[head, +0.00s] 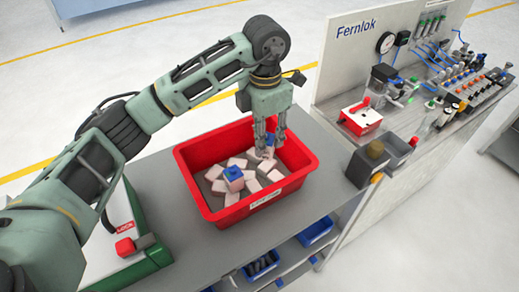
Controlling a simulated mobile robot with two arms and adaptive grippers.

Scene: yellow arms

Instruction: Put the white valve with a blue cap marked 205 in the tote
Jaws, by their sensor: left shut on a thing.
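The red tote (188,187) stands on the grey bench. My left gripper (267,150) reaches down into its far right part, shut on a small pale valve with a blue top (269,142). The fingers hide much of this valve, and its marking cannot be read. I cannot tell whether it touches the contents below. Another pale valve with a blue cap (233,175) sits among several pale blocks (218,187) in the tote. My right gripper is not in view.
A green-and-white case (130,250) stands left of the tote. To the right is a Fernlok panel (365,55) with gauges, tubing and a red-and-white box (360,117). A dark device with a tan knob (367,162) stands nearer the tote. Blue bins (314,231) sit under the bench.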

